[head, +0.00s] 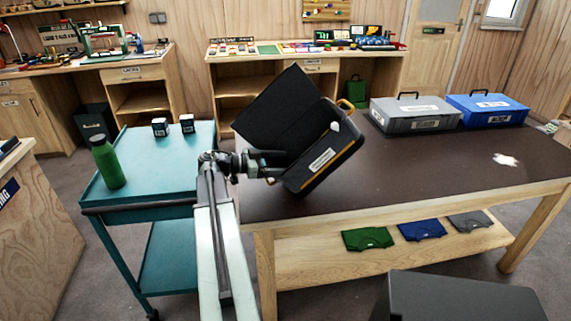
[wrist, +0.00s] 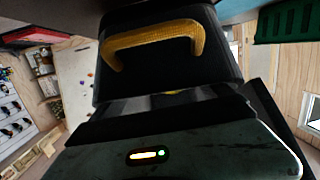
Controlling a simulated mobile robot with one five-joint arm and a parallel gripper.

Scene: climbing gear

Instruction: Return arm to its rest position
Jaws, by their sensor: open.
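My arm reaches forward from the bottom centre of the head view. My gripper (head: 280,164) is at the left end of the table, right against a black case with orange trim (head: 330,150) or overlapping it in the picture. The case is tilted, with its orange handle (head: 347,106) at the upper right and a dark flat panel (head: 280,108) rising behind it. In the wrist view, the case's orange handle (wrist: 155,42) and dark body fill the upper middle, close ahead of my wrist. The jaws are open; whether they touch the case is hard to tell.
The brown-topped table (head: 430,165) holds a grey toolbox (head: 415,114), a blue toolbox (head: 488,110) and a small pale item (head: 505,160). A teal cart (head: 150,165) at left holds a green bottle (head: 107,162) and two small boxes. Folded shirts lie on the table's lower shelf.

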